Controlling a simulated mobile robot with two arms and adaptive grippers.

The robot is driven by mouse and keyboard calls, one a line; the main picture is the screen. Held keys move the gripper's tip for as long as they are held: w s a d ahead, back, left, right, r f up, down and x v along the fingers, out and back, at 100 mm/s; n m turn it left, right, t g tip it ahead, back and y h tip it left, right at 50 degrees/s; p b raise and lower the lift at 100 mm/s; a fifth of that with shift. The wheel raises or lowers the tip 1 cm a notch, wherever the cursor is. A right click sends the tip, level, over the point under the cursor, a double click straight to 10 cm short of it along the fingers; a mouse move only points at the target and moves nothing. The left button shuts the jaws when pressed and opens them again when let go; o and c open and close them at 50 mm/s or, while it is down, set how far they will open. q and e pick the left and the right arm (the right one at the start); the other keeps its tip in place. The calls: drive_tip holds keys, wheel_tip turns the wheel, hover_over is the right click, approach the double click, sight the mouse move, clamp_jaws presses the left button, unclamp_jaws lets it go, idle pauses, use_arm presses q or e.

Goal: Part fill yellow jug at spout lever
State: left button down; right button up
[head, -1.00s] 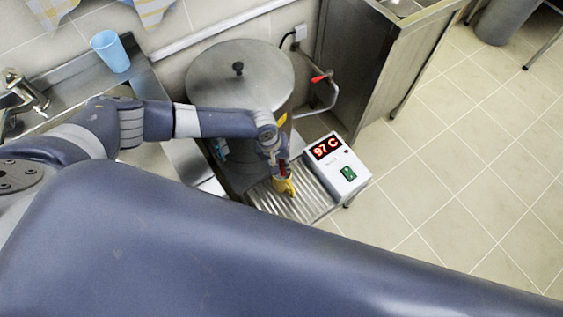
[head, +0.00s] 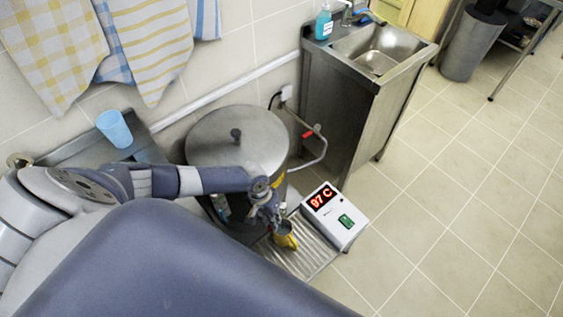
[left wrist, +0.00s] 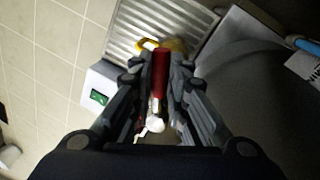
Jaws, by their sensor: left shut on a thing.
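The yellow jug (head: 285,236) stands on the ribbed drip tray (head: 316,258) in front of the steel stockpot (head: 238,142). It also shows, partly hidden, at the top of the left wrist view (left wrist: 176,45). My left gripper (head: 268,208) is above and beside the jug, at the front of the pot. In the left wrist view, my left gripper (left wrist: 160,85) is shut on the red spout lever (left wrist: 160,72). The spout itself is mostly hidden by the fingers. The level in the jug cannot be made out. My right gripper is out of view.
A white box with a red display (head: 333,212) reading 97 C sits right of the tray. A pipe with a red-handled valve (head: 312,131) is behind it. A steel sink unit (head: 352,95) is behind; floor at right is clear.

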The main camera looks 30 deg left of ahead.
use_arm(q)
drive_tip(key=shift+a+m+b, duration=0.3)
drive_tip(key=shift+a+m, duration=0.25)
drive_tip(key=shift+m, duration=0.25)
drive_tip(key=c, duration=1.6)
unclamp_jaws()
drive_tip(key=shift+o, duration=0.2)
wheel_tip(320, 180, up, 12)
drive_tip(key=a, duration=0.2)
drive_tip(key=shift+a+f, duration=0.15)
drive_tip(key=shift+a, duration=0.05)
drive_tip(key=shift+w, duration=0.1)
